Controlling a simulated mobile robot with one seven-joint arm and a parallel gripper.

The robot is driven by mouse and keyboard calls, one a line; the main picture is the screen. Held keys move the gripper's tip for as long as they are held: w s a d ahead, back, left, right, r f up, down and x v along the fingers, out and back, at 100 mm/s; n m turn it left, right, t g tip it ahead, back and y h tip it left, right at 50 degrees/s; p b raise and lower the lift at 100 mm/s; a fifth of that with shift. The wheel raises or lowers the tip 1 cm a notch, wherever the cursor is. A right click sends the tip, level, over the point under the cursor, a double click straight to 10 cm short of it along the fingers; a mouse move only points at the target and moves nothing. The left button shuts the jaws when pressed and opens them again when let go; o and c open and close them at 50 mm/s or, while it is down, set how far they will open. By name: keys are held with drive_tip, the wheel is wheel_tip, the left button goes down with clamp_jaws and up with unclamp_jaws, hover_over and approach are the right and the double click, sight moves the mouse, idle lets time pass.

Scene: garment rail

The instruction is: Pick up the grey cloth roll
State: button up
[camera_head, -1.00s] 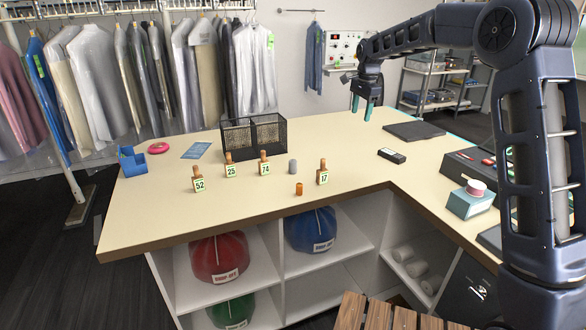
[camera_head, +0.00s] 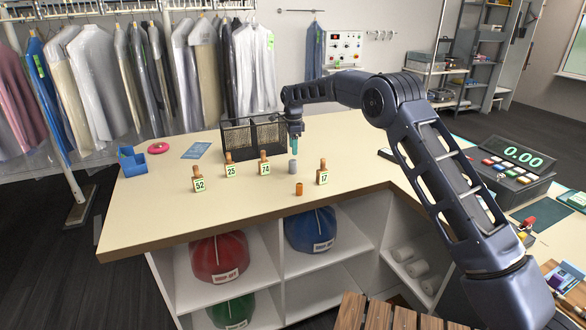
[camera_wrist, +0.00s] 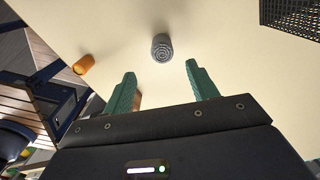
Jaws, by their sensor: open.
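The grey cloth roll (camera_head: 293,167) stands upright on the cream counter (camera_head: 240,205), between the number 74 tag and the number 17 tag. In the wrist view the grey cloth roll (camera_wrist: 162,47) shows its spiral end, beyond the fingertips and roughly centred between them. My gripper (camera_head: 295,146) is above and just behind the roll in the head view. Its two green fingers (camera_wrist: 160,70) are apart in the wrist view, with nothing between them.
An orange roll (camera_head: 299,189) stands in front of the grey one. Wooden number tags 74 (camera_head: 264,168) and 17 (camera_head: 322,177) flank it. A black mesh basket (camera_head: 238,138) stands close behind to the left.

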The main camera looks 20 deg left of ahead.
sight(293, 160)
wheel_tip(293, 160, down, 10)
drive_tip(key=shift+w+a+r, duration=0.1)
drive_tip(key=shift+w+a, duration=0.05)
drive_tip(key=c, duration=1)
drive_tip(key=shift+c, duration=0.2)
